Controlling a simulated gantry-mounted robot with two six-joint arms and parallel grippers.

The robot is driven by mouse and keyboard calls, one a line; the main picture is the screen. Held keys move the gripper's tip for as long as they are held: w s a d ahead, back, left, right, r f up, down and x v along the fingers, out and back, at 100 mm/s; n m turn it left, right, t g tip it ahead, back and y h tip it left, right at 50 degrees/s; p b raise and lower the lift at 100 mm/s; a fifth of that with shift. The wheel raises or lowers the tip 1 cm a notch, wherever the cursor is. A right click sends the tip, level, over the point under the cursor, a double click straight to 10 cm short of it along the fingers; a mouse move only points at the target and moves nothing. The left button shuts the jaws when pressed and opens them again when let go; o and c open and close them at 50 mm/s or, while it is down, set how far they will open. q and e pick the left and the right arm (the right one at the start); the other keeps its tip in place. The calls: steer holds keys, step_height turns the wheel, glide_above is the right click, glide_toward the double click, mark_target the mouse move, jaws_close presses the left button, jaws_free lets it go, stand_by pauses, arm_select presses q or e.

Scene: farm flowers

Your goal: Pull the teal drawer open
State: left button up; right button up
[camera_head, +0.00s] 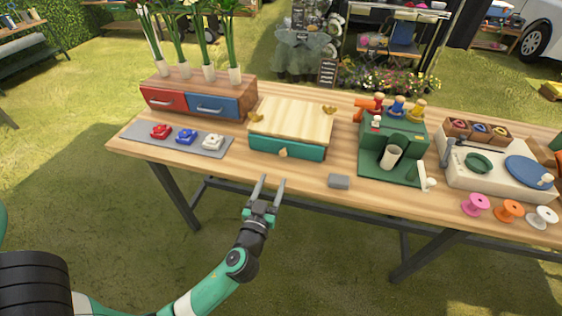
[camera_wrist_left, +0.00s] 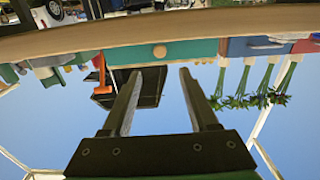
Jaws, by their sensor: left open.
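The teal drawer (camera_head: 287,149) is the front of a box with a pale wooden lid, in the middle of the table. A small wooden knob (camera_head: 282,153) sits at the centre of its front. The drawer looks shut. In the left wrist view, the drawer front (camera_wrist_left: 190,52) and its round knob (camera_wrist_left: 159,51) show above the fingers. My left gripper (camera_head: 272,181) is open and empty, in front of the table edge and short of the knob. My right gripper is not in view.
A wooden box with a red drawer (camera_head: 164,99) and a blue drawer (camera_head: 214,105) stands to the left, behind a grey mat (camera_head: 190,141). A grey block (camera_head: 338,181) lies to the right near the front edge. A green stand (camera_head: 393,155) is further right.

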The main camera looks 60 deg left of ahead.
mark_target(283, 154)
arm_select(q)
steer(key=x, duration=1)
steer(key=shift+w+a+b, duration=0.1)
steer(key=shift+a+b, duration=0.1)
steer(key=shift+b, duration=0.1)
jaws_close()
stand_by(0.8)
